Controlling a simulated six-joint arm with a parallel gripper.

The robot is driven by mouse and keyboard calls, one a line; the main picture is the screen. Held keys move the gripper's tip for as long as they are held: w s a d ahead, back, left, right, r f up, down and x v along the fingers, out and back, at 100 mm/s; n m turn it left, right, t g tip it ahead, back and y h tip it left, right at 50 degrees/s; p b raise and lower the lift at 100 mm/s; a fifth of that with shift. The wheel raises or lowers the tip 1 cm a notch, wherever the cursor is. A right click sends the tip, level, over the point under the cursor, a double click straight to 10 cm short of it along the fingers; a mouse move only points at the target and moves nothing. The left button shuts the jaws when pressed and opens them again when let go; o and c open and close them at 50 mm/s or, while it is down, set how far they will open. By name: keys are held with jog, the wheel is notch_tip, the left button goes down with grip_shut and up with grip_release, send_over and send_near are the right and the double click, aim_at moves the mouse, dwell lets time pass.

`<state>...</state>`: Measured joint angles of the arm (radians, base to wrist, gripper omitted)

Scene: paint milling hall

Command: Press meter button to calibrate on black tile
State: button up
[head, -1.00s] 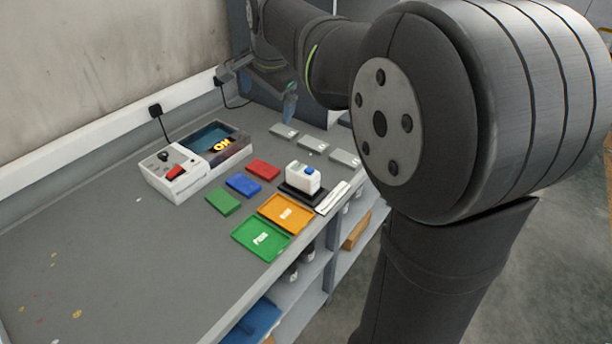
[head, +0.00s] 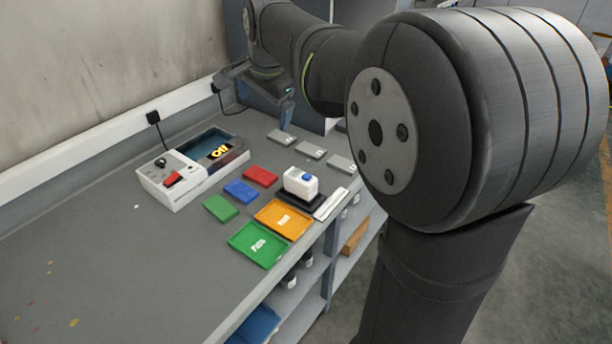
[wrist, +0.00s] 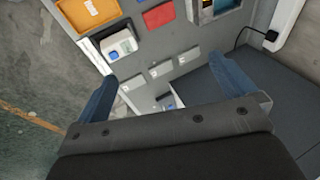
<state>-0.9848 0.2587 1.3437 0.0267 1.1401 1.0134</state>
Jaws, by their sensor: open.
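The meter (head: 300,182) is a small white box with a blue button (head: 307,177) on top. It stands on the black tile (head: 290,201), which shows only at its edges. In the wrist view the meter (wrist: 121,42) is at upper left, beyond the left finger, with its blue button (wrist: 113,56) visible. My gripper (head: 287,112) is at the far end of the bench, behind the meter and apart from it. In the wrist view my gripper (wrist: 162,68) has its two blue fingers wide apart with nothing held between them.
Grey labelled tiles (head: 311,151) lie between my gripper and the meter. Red (head: 261,176), blue and green tiles, an orange tray (head: 283,232) and a green tray (head: 236,246) lie nearby. A white control box (head: 168,178) stands by the wall. The bench's left part is mostly clear.

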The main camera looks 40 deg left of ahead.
grip_shut()
dwell(0.4)
dwell(1.3)
